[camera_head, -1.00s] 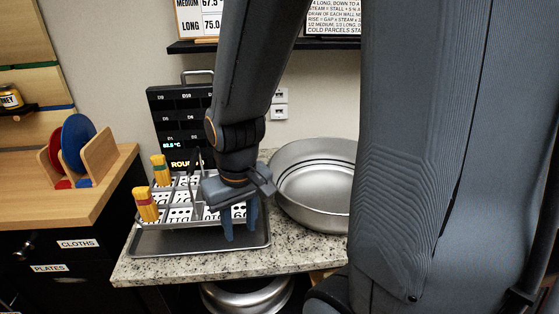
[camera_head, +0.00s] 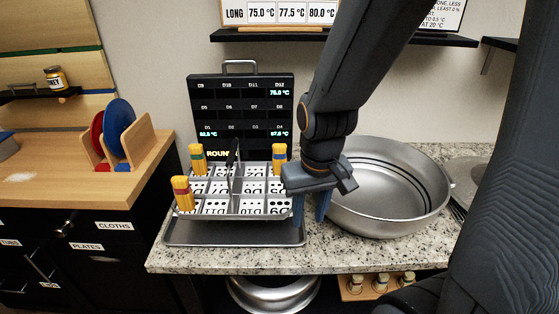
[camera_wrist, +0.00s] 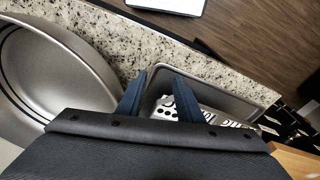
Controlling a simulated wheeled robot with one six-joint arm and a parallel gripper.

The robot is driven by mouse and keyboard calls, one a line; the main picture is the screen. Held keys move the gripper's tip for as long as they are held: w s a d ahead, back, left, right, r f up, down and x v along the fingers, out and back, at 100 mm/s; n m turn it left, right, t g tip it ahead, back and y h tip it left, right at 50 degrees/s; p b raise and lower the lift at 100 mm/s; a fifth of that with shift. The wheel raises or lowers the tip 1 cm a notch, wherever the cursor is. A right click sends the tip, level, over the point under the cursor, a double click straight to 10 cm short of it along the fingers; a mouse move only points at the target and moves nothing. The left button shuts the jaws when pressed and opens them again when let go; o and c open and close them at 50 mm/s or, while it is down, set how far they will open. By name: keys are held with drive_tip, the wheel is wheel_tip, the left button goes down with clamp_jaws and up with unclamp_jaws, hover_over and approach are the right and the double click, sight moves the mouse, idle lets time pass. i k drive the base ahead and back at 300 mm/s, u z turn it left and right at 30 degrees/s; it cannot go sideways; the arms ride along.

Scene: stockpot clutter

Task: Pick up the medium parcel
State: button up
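Several yellow bundles stand upright in a divided metal rack (camera_head: 235,209): one with a green band (camera_head: 198,158) at the back left, one with a red band (camera_head: 182,194) at the front left, and one with a blue band (camera_head: 279,158) at the back right. I cannot tell which is the medium parcel. My gripper (camera_head: 311,208) points down at the rack's right edge, beside the big steel pot. In the wrist view its two blue fingers (camera_wrist: 160,85) are apart with nothing between them. The bundles are not seen in the wrist view.
The rack sits on a dark tray (camera_head: 235,235) on a granite counter (camera_head: 225,260). A wide steel pot (camera_head: 400,215) stands close right of my gripper. A black display panel (camera_head: 240,110) rises behind the rack. A wooden counter with plates (camera_head: 119,125) is left.

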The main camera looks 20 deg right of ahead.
sight(278, 157)
drive_tip(key=u, duration=0.9)
drive_tip(key=k, duration=0.75)
drive_tip(key=z, duration=0.7)
drive_tip(key=i, duration=1)
drive_tip(key=u, duration=0.05)
